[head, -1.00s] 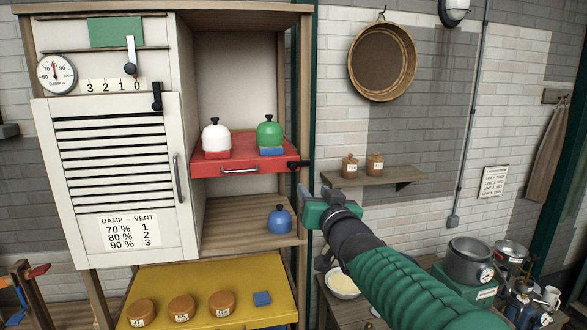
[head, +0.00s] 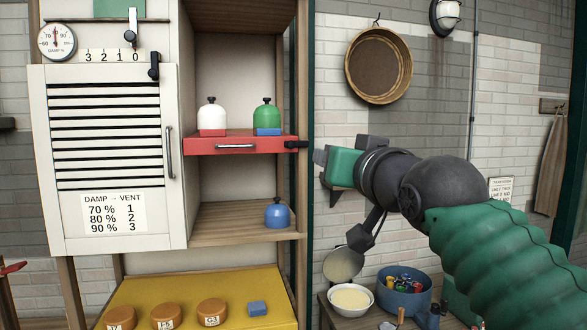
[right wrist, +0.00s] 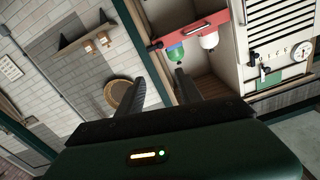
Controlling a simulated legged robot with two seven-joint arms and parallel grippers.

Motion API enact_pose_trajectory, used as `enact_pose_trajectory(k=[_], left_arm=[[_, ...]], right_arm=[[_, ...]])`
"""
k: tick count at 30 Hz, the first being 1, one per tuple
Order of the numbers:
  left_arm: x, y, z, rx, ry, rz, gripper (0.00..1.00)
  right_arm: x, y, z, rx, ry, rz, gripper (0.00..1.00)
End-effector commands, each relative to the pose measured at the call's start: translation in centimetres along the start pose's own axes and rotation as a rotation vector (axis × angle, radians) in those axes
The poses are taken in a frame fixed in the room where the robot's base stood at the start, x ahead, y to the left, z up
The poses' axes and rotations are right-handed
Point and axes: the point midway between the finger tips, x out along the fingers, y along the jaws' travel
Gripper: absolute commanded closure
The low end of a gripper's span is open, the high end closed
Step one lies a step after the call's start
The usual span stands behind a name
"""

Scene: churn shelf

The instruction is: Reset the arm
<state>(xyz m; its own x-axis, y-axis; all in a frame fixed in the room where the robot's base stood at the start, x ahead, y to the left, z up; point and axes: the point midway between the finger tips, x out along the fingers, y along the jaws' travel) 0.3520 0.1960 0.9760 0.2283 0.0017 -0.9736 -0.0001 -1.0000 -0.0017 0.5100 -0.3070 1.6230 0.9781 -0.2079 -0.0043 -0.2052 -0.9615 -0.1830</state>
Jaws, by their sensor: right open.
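My right gripper (head: 326,157) is raised in front of the brick wall, just right of the cabinet's dark green post. Its green body and my green-sleeved arm come in from the right. In the right wrist view its two dark fingers (right wrist: 160,86) stand apart with nothing between them. The red drawer (head: 236,148) in the cabinet holds a white bell-shaped pot (head: 212,115) and a green one (head: 266,115). A blue pot (head: 277,213) stands on the wooden shelf below. My left gripper is not in view.
The louvred door (head: 107,160) is at the left, under a dial (head: 57,42). The yellow shelf (head: 190,283) holds several brown round pieces and a blue block (head: 257,308). A round sieve (head: 379,62) hangs on the wall. A white bowl (head: 350,299) and blue tub (head: 405,298) sit below my arm.

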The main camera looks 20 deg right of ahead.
Motion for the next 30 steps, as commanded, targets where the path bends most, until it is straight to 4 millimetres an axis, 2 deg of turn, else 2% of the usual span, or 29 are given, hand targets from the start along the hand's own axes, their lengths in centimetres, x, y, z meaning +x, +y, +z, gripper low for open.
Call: enact_pose_trajectory(k=[1,3,7,20,22,23,26,29,30], left_arm=[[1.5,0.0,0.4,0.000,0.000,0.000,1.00],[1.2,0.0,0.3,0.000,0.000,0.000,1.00],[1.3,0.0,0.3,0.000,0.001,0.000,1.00],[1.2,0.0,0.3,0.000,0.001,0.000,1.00],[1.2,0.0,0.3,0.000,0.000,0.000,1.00],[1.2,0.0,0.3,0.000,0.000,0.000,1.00],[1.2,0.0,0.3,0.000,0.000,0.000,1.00],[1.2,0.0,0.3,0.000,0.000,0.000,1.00],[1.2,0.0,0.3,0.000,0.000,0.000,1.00]], right_arm=[[-0.5,0.0,0.8,-0.002,0.002,-0.006,0.58],[-1.8,-0.1,0.1,-0.002,0.002,-0.005,0.58],[-2.8,-0.2,0.1,-0.002,-0.001,-0.004,0.58],[-2.8,-0.2,0.1,-0.003,-0.003,-0.004,0.58],[-2.5,-0.3,0.8,-0.006,-0.016,-0.004,0.58],[-2.1,-0.3,1.5,-0.009,-0.030,-0.004,0.58],[0.1,-0.6,6.5,-0.032,-0.123,-0.006,0.58],[2.6,-0.9,14.8,-0.068,-0.273,-0.011,0.58],[3.2,-1.0,18.5,-0.082,-0.338,-0.013,0.58]])
